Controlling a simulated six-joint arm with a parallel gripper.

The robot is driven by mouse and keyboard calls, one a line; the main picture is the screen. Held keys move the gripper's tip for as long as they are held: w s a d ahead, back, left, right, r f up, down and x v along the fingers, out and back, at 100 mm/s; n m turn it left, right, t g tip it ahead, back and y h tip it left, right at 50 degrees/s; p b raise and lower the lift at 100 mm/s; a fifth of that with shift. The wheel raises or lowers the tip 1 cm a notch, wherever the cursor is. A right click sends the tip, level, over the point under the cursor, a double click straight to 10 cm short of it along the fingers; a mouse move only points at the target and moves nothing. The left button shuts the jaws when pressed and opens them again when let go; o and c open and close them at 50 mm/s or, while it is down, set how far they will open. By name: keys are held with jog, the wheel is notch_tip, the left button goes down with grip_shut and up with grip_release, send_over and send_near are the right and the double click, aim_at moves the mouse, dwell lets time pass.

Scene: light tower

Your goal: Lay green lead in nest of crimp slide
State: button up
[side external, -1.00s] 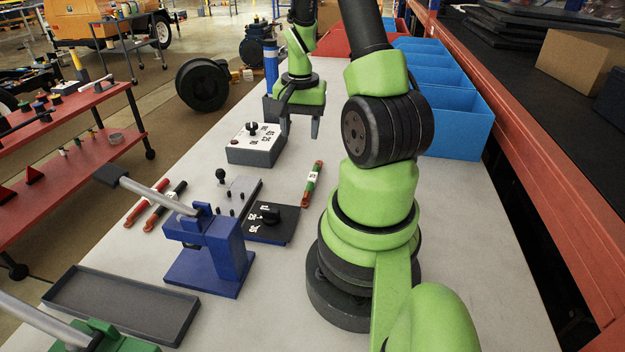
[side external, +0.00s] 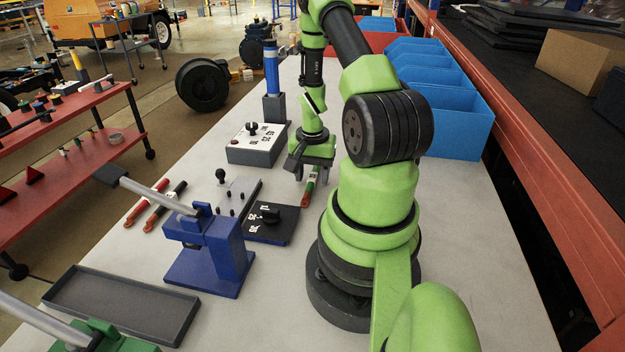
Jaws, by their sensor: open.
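The green lead (side external: 308,190), a short rod with red ends, a green middle and a white label, lies on the table right of the control box. My gripper (side external: 312,176) is open just above its far end, with a finger on either side; the gripper hides part of it, and I cannot tell how high the fingertips are. What looks like the crimp slide (side external: 246,188), a grey plate with small pegs and a black ball knob, lies behind the blue press (side external: 210,262). Its nest is too small to make out.
A white control box (side external: 257,146) stands left of my gripper. A dark plate with a black knob (side external: 270,232) lies nearer. Two other leads (side external: 157,206) lie at left. A grey tray (side external: 110,312) is at front left, blue bins (side external: 450,115) at back right.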

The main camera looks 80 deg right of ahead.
jog(key=shift+f, duration=0.1)
jog(key=shift+c, duration=0.2)
grip_shut()
